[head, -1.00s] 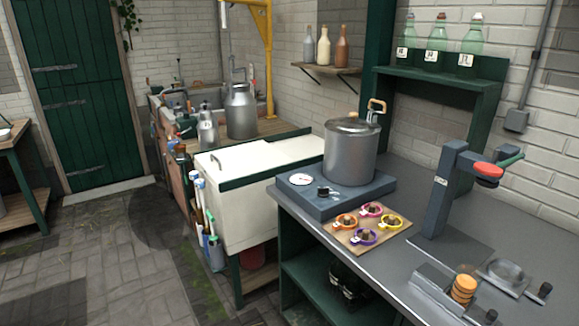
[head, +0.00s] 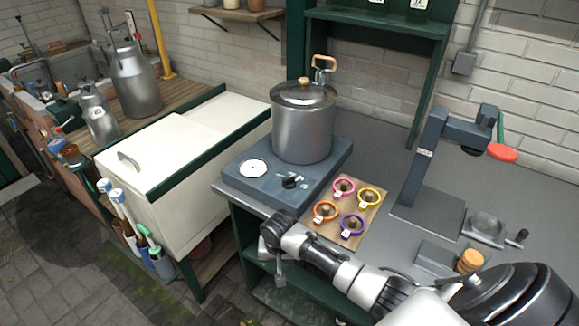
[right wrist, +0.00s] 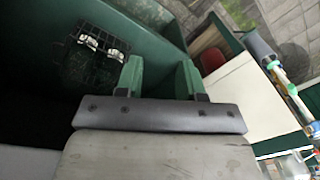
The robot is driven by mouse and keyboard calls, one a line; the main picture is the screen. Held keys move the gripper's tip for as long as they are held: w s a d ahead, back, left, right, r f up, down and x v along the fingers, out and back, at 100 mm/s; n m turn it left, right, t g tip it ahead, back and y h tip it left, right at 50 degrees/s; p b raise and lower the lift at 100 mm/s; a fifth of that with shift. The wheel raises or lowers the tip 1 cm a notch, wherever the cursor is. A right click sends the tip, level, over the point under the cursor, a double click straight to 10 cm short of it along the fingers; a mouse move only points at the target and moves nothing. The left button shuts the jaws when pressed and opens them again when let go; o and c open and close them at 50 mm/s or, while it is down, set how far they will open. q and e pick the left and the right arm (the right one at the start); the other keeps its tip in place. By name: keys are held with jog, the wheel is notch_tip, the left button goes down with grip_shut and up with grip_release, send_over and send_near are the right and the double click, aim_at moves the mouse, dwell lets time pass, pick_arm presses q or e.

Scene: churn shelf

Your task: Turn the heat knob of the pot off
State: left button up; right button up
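The lidded metal pot (head: 302,130) stands on a blue-grey heater base (head: 245,186) on the counter. The black heat knob (head: 290,182) is on the front of that base, to the right of a white round dial (head: 253,169). My right arm comes in from the lower right, and its gripper (head: 280,270) is at the counter's front edge, below and apart from the knob. In the right wrist view its two green fingers (right wrist: 160,78) are apart with nothing between them. The knob is not in the right wrist view. My left gripper is not in view.
A wooden board (head: 337,240) with several coloured rings lies right of the base, close to my right arm. A press stand (head: 425,170) is farther right. A white chest (head: 180,160) stands left of the counter. The open green shelf (right wrist: 150,35) is beneath the counter.

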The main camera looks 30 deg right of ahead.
jog(key=w+d+r+m+p, duration=0.1)
jog(key=w+r, duration=0.1)
jog(key=r, duration=0.5)
jog(key=w+r+m, duration=0.1)
jog(key=w+r, duration=0.1)
jog(key=r, duration=0.5)
notch_tip(320, 180, up, 14)
jog(key=f+m+g, duration=0.1)
jog(key=m, duration=0.8)
send_over(290, 177)
notch_tip(290, 177, down, 10)
jog(key=shift+w+f+p, duration=0.1)
jog(key=shift+p, duration=0.8)
grip_shut()
